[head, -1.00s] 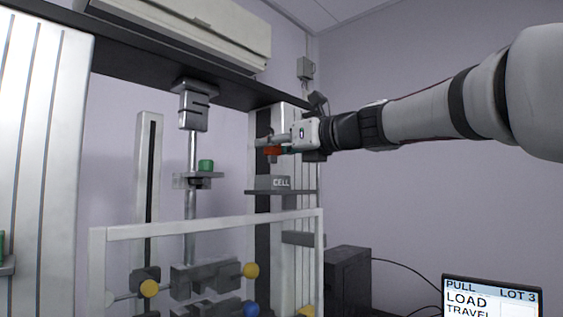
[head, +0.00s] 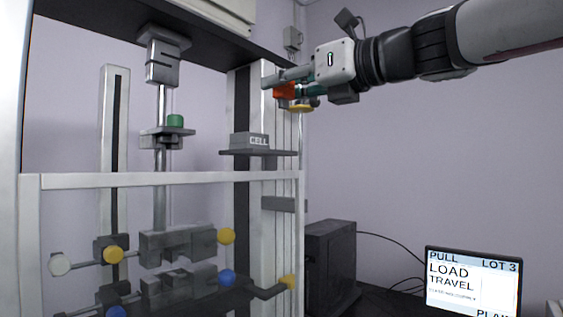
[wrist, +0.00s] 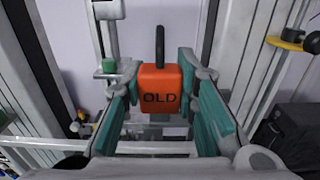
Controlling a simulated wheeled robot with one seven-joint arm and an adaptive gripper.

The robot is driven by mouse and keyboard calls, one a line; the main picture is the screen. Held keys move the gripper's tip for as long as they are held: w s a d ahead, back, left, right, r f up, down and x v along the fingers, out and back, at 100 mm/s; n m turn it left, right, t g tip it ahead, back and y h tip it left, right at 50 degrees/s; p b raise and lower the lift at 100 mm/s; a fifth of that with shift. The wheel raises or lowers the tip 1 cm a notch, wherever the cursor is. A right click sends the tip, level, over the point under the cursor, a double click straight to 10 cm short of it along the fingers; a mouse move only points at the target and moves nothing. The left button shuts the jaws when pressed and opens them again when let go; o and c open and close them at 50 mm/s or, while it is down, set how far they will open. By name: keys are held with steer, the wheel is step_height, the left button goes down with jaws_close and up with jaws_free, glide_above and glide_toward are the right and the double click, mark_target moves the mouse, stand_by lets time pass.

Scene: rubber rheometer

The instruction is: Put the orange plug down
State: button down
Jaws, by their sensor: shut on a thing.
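The orange plug (wrist: 160,98) is a block marked "OLD" with a dark loop on top, held between the teal pads of my gripper (wrist: 160,100) in the wrist view. In the head view, the plug (head: 284,91) is partly covered by my gripper (head: 285,88), which is shut on it. Both are in the air, above and a little right of a grey block marked "CELL" (head: 249,140) on a dark shelf (head: 260,153). The plug is apart from the shelf.
A green block (head: 175,120) sits on a small bracket of the test frame at left. A white guard rail (head: 160,179) crosses in front, with yellow and blue knobs behind it. A yellow disc (head: 300,108) is behind my gripper. A screen (head: 472,280) stands at lower right.

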steer(key=shift+s+d+f+b, duration=0.25)
steer(key=shift+s+d, duration=0.1)
steer(key=shift+s, duration=0.25)
steer(key=shift+s+d+f+b, duration=0.2)
steer(key=shift+s+d, duration=0.15)
steer(key=shift+s, duration=0.25)
steer(key=w+a, duration=0.1)
steer(key=w, duration=0.4)
steer(key=w+a+f+p, duration=0.1)
steer(key=w, duration=0.4)
steer(key=w+a+p, duration=0.1)
steer(key=w+a, duration=0.1)
steer(key=w, duration=0.3)
steer(key=shift+f, duration=2)
steer(key=shift+f, duration=0.15)
steer(key=c, duration=1.4)
jaws_free()
steer(key=shift+c, duration=0.2)
steer(key=shift+o, duration=0.8)
